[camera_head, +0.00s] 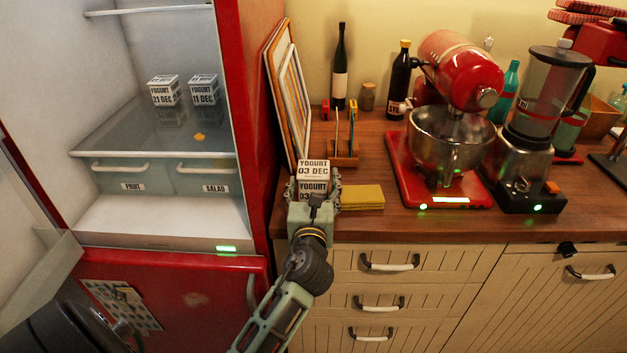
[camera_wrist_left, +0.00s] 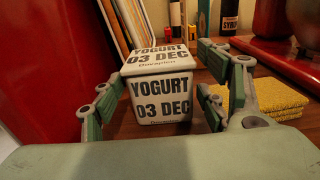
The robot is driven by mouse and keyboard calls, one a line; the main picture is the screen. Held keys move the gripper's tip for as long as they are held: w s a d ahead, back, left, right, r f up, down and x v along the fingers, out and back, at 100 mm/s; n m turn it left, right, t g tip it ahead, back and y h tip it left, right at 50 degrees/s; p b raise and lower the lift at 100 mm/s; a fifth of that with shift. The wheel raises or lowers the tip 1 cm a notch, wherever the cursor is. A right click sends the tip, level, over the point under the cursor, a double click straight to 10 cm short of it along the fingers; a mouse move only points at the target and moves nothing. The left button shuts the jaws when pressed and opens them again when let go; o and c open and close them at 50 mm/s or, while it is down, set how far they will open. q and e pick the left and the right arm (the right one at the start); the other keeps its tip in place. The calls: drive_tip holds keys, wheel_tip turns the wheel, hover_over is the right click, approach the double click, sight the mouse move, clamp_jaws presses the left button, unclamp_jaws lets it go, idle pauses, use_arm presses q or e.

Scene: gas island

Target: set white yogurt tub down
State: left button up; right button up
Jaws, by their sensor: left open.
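A white yogurt tub (camera_head: 312,171) marked "03 DEC" stands upright on the wooden counter, near its left front end. My left gripper (camera_head: 313,187) is around it, one finger on each side. In the left wrist view the tub (camera_wrist_left: 160,98) sits between the open fingers of the left gripper (camera_wrist_left: 164,112), with a gap showing on the right side. Two more yogurt tubs, marked "21 DEC" (camera_head: 164,91) and "11 DEC" (camera_head: 204,90), stand on the fridge's glass shelf. My right gripper does not show.
A yellow cloth stack (camera_head: 361,197) lies just right of the left gripper. Framed boards (camera_head: 284,90) lean behind the tub, beside the open red fridge (camera_head: 258,120). A wooden rack (camera_head: 343,150), a red mixer (camera_head: 455,75) and a blender (camera_head: 545,110) stand farther right.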

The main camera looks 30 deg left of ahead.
use_arm(q)
drive_tip(key=v, duration=0.9)
drive_tip(key=shift+s+d+b, duration=0.2)
drive_tip(key=shift+b, duration=0.25)
idle(0.7)
